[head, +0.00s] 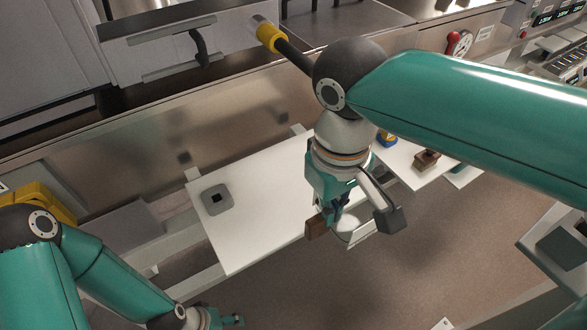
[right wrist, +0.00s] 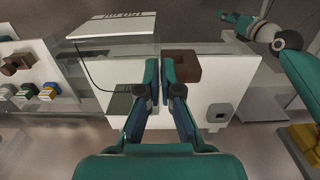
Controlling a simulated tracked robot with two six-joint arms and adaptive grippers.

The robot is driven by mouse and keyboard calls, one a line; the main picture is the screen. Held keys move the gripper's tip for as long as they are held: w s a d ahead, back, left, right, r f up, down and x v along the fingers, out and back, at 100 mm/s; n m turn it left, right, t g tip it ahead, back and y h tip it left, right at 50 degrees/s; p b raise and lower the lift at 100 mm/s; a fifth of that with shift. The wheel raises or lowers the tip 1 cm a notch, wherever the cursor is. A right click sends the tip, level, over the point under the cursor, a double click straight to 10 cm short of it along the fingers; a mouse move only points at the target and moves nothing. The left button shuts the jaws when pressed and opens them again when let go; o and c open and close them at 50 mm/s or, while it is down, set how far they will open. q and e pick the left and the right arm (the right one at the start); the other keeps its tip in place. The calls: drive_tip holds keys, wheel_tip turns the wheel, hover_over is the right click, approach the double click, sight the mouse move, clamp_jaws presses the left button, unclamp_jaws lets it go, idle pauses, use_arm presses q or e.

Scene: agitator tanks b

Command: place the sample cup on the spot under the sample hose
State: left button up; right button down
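My right gripper (right wrist: 160,80) points down over the white board; it also shows in the head view (head: 338,212). Its fingertips are close together with a narrow gap. The edge of a clear, glass-like object (right wrist: 112,72) lies at the fingers, and I cannot tell whether they grip it. A pale rounded shape (head: 347,232) shows below the gripper; I cannot tell if it is the sample cup. A grey square pad with a black centre (head: 216,199) lies on the board. The sample hose cannot be identified for sure. My left gripper (head: 232,320) is low, its fingers too small to judge.
A brown block (right wrist: 182,66) sits close beside the right fingers. The white board (head: 258,240) is largely bare around the pad. A second board with brown and coloured blocks (head: 427,160) is to the right. A dark pipe with a yellow collar (head: 268,36) runs behind my right arm.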

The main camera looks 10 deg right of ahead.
drive_tip(key=w+a, duration=0.1)
drive_tip(key=w, duration=0.2)
drive_tip(key=w+a+p, duration=0.1)
drive_tip(key=w, duration=0.3)
drive_tip(key=w+a+p, duration=0.1)
drive_tip(key=w+a, duration=0.1)
drive_tip(key=w, duration=0.1)
drive_tip(key=shift+w+f, duration=0.1)
drive_tip(key=shift+w, duration=0.2)
drive_tip(key=shift+f, duration=1.65)
drive_tip(key=shift+d+f, duration=0.1)
drive_tip(key=c, duration=1.3)
unclamp_jaws()
wheel_tip(320, 180, up, 12)
drive_tip(key=shift+s+r+p, duration=0.1)
drive_tip(key=shift+r+p, duration=0.05)
drive_tip(key=shift+p, duration=0.85)
